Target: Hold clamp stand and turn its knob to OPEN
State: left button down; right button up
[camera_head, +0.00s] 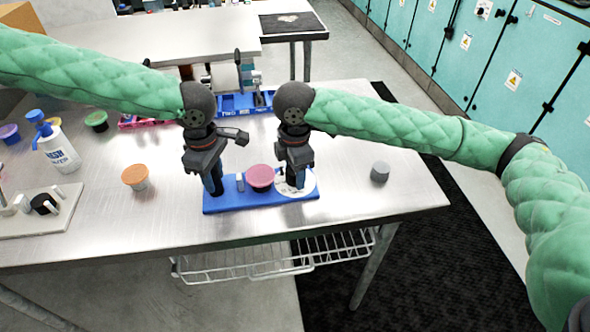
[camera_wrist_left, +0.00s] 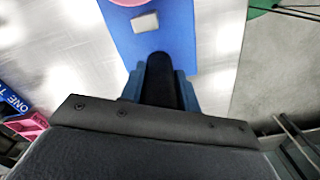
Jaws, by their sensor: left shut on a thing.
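The clamp stand (camera_head: 230,204) is a flat blue base lying near the table's front edge. It carries a pink-topped cup (camera_head: 260,177), a small pale block (camera_head: 240,182) and a white dial disc (camera_head: 309,183) at its right end. My left gripper (camera_head: 215,190) points down at the base's left end, shut on the stand; the wrist view shows its fingers (camera_wrist_left: 163,85) closed over the blue base (camera_wrist_left: 176,32), with the pale block (camera_wrist_left: 145,22) just ahead. My right gripper (camera_head: 296,182) points down over the dial. It hides the knob and the dial markings, and its jaw opening is unclear.
An orange-topped cup (camera_head: 135,177) and a grey cylinder (camera_head: 380,171) stand left and right of the stand. A white spray bottle (camera_head: 57,146), a green cup (camera_head: 97,121) and a pale board (camera_head: 45,216) are further left. A blue tray (camera_head: 236,103) lies behind my grippers.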

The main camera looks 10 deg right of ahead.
notch_tip(320, 180, up, 12)
dwell(0.7)
pick_arm(q)
jog(key=c, duration=0.9)
grip_release()
jog(key=shift+c, duration=0.2)
jog(key=shift+r+p, duration=1.35)
jog(key=shift+r, duration=2.4)
pick_arm(e)
jog(key=shift+r, duration=1.3)
pick_arm(q)
jog(key=shift+r, duration=0.1)
notch_tip(320, 180, up, 9)
jog(key=p, duration=0.3)
pick_arm(e)
jog(key=shift+r, duration=1.65)
